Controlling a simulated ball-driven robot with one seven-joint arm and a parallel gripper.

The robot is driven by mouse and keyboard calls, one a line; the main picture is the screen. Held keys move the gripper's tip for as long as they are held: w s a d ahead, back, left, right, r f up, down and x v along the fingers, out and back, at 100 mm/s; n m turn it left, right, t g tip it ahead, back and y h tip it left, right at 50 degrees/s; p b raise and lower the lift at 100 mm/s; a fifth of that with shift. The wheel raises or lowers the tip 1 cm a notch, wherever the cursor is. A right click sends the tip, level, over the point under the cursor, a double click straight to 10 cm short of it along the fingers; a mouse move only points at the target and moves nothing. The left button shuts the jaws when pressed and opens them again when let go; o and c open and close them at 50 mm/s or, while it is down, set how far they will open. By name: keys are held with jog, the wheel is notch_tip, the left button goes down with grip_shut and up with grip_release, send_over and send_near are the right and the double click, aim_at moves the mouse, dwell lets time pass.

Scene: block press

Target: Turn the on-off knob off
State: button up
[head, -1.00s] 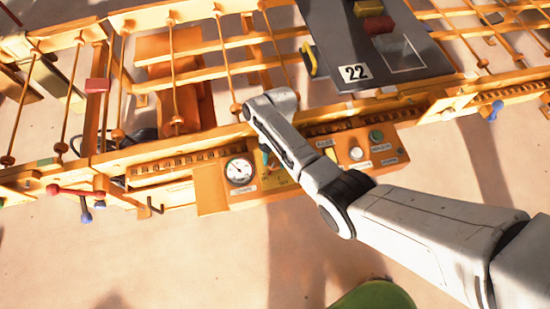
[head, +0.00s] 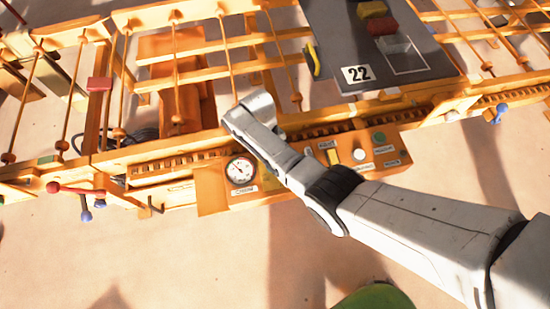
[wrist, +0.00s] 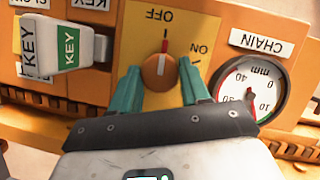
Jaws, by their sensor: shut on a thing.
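The on-off knob (wrist: 158,80) is a round orange knob with a white mark, on a yellow plate in the wrist view. The OFF label (wrist: 159,14) and ON label (wrist: 201,49) appear upside down. The white mark and the red line above it point up, roughly towards OFF. My gripper (wrist: 160,66) has teal fingers on the left and right sides of the knob and is shut on it. In the head view, my white wrist hides the knob and the fingers.
A dial gauge (wrist: 250,92) with a CHAIN label (wrist: 261,45) is just right of the knob in the wrist view. A KEY tag (wrist: 69,50) sits to the left. In the head view, a green button (head: 379,137) and white button (head: 359,155) are right of my wrist.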

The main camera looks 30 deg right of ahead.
jog(key=shift+n, duration=0.4)
jog(key=o, duration=1)
jog(key=v, duration=1)
jog(key=shift+w+a+r, duration=0.1)
jog(key=shift+r, duration=0.3)
jog(key=shift+f, duration=0.1)
